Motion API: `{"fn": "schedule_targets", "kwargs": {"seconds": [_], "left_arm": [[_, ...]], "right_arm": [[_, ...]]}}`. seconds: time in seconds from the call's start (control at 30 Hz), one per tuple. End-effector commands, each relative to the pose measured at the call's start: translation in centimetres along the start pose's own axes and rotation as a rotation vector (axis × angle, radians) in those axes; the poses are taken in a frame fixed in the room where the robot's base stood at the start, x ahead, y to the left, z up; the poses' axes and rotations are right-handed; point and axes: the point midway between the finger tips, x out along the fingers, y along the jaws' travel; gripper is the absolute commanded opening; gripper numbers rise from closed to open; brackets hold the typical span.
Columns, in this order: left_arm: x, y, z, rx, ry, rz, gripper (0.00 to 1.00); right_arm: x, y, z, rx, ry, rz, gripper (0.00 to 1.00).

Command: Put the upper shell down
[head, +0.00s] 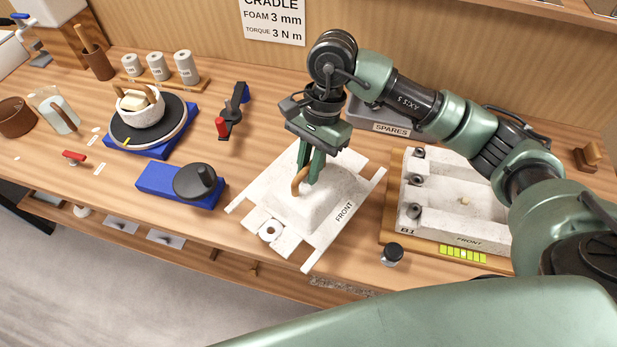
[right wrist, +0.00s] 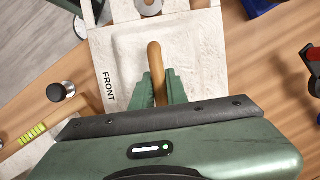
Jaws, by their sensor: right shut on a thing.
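The upper shell (head: 333,213) is a white plaster piece with a raised middle, strap-like ends, the word FRONT and a wooden handle (head: 297,183). My right gripper (head: 307,178) points down and is shut on that handle. In the right wrist view, the fingers (right wrist: 160,88) close on both sides of the handle (right wrist: 155,58), with the shell (right wrist: 200,45) beneath. The shell looks level, over bare bench left of the lower shell (head: 450,200); I cannot tell whether it touches the wood. My left gripper is out of view.
The lower shell sits on a wooden board (head: 392,222), with dark fittings along its left side. A dark-topped knob (head: 392,254) stands near the front edge. A blue block with a black knob (head: 195,182) is left of the upper shell. A grey SPARES bin (head: 385,119) is behind.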

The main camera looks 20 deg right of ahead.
Motion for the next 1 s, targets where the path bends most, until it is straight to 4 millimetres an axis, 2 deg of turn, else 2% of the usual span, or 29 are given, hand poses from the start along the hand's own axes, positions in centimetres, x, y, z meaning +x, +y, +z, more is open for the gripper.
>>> {"fn": "schedule_targets", "kwargs": {"seconds": [0.27, 0.57, 0.97, 1.0], "left_arm": [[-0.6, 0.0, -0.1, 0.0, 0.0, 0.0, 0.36], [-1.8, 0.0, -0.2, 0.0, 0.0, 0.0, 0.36], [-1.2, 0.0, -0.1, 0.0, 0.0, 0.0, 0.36], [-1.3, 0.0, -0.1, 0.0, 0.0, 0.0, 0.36]], "right_arm": [[1.5, -0.1, -0.4, 0.001, -0.001, -0.005, 0.0], [5.0, -0.1, -1.2, 0.0, -0.002, -0.004, 0.0], [5.5, -0.1, -1.4, -0.001, 0.0, -0.006, 0.0], [5.6, 0.0, -1.4, 0.0, 0.0, -0.002, 0.23]]}}
